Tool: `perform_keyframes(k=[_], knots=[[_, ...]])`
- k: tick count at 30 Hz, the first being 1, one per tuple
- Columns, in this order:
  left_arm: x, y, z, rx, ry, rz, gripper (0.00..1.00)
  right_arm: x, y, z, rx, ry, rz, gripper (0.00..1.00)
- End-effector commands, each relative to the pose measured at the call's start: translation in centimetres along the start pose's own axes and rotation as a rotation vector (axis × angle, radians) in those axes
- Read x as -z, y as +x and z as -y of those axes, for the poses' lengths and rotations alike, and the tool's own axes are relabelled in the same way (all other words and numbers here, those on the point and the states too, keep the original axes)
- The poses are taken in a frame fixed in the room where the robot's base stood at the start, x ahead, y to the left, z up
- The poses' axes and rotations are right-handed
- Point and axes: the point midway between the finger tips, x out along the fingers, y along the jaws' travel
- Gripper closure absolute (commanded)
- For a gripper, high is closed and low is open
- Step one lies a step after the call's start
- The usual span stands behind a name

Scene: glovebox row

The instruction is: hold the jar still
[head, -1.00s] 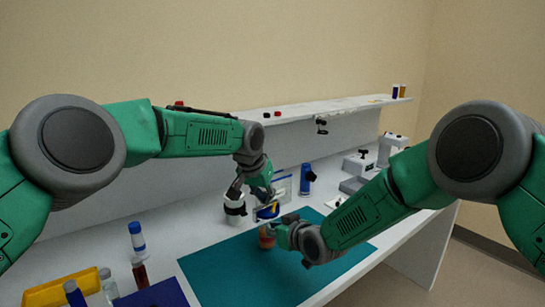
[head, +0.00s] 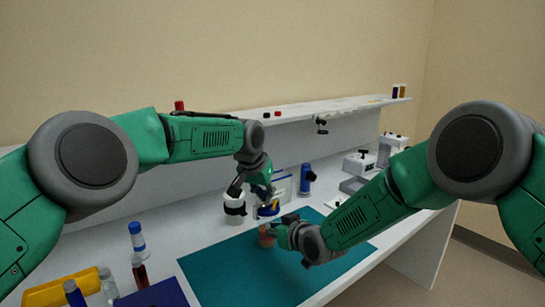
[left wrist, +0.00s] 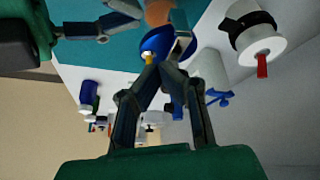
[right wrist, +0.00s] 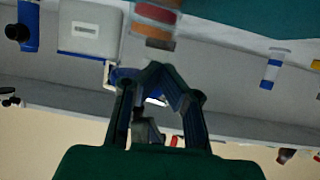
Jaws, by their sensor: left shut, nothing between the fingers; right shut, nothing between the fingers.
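The jar (head: 266,239), small and orange-brown, stands on the teal mat (head: 225,272). In the left wrist view the jar (left wrist: 159,12) is cut off by the top edge. In the right wrist view it shows as a banded jar (right wrist: 155,24) beyond the fingertips. My right gripper (head: 274,229) is low beside the jar, and its fingers (right wrist: 155,70) are shut with nothing between them. My left gripper (head: 268,206) is higher, above and behind the jar, with its fingers (left wrist: 160,68) shut and empty. Contact between either gripper and the jar cannot be told.
A blue object (left wrist: 155,42) with a yellow part is close to my left fingertips. A white container with a black band (head: 235,208) stands left of my left gripper. A blue bottle (head: 307,180) stands behind. Vials and a yellow tray (head: 60,289) are at the front left.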

Motion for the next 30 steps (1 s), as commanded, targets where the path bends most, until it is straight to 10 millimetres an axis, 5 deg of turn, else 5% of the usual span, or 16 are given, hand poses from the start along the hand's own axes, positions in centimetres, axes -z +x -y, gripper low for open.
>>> perform_keyframes(k=[30], knots=[[0.0,0.0,1.4,0.0,0.0,0.0,1.0,0.0,0.0,0.0,0.0,0.0,0.0,1.0]])
